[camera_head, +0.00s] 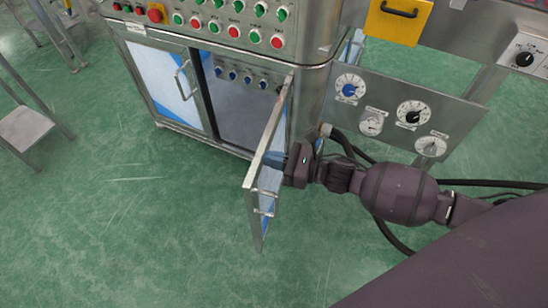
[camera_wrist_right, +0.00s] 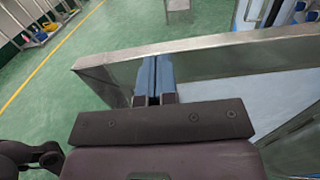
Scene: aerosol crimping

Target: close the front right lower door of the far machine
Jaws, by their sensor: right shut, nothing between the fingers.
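The far machine (camera_head: 222,45) is a steel cabinet with buttons on its top panel. Its front right lower door (camera_head: 265,150) stands wide open, swung out toward me, and its opening (camera_head: 240,115) shows a row of blue knobs inside. The left lower door (camera_head: 165,82) is shut. My right gripper (camera_head: 275,160) is at the outer face of the open door, to its right. In the right wrist view the blue fingertips (camera_wrist_right: 154,78) are together and empty, close against the door's steel frame (camera_wrist_right: 115,75); I cannot tell if they touch. My left gripper is not in view.
A gauge panel (camera_head: 400,115) and black hoses (camera_head: 375,225) are right of the machine, close to my right arm. A steel stool (camera_head: 28,130) stands at the far left. The green floor left of the open door is clear.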

